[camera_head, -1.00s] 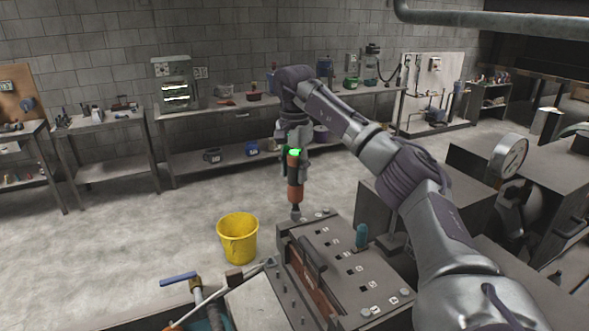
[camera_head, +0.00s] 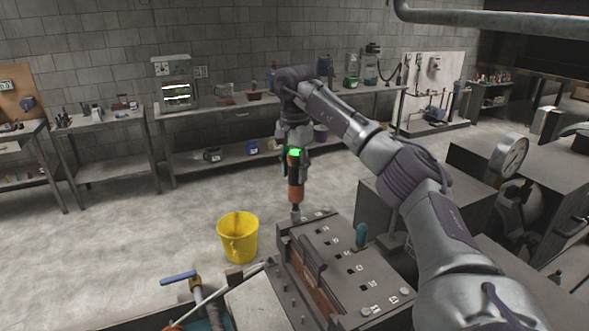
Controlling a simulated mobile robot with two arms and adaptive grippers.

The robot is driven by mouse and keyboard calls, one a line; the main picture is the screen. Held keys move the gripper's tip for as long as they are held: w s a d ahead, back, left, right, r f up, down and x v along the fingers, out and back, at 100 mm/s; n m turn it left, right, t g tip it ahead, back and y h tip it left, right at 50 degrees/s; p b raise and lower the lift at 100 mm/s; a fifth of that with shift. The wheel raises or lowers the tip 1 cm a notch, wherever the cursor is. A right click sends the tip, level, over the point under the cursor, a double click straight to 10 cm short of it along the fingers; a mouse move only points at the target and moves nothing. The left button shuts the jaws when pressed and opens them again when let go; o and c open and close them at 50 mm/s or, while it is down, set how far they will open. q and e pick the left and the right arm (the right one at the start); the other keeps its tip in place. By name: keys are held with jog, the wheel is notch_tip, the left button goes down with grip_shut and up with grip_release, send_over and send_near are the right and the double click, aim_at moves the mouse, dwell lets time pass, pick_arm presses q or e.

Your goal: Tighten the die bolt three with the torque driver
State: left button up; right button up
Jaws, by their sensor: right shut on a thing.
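My right gripper (camera_head: 295,150) is shut on the torque driver (camera_head: 296,189), an orange and dark tool with a lit green patch near its top. The driver hangs upright with its tip down at the far left corner of the die block (camera_head: 345,272). The tip meets or nearly meets a bolt there; I cannot tell whether it touches. Other die bolts show at the far edge (camera_head: 328,211) and at the near corner (camera_head: 366,311) of the block. I cannot read which bolt is number three. My left gripper is out of view.
A teal-handled tool (camera_head: 361,235) stands up on the right side of the block. A yellow bucket (camera_head: 238,238) is on the floor to the left. A blue-handled valve (camera_head: 179,278) and a pale rod are at lower left. A dial gauge (camera_head: 511,158) stands at right.

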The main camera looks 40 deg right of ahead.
aim_at(294, 154)
jog(key=shift+s+f, duration=0.1)
jog(key=shift+f, duration=0.6)
dwell(1.6)
dwell(0.5)
jog(key=shift+r, duration=3.1)
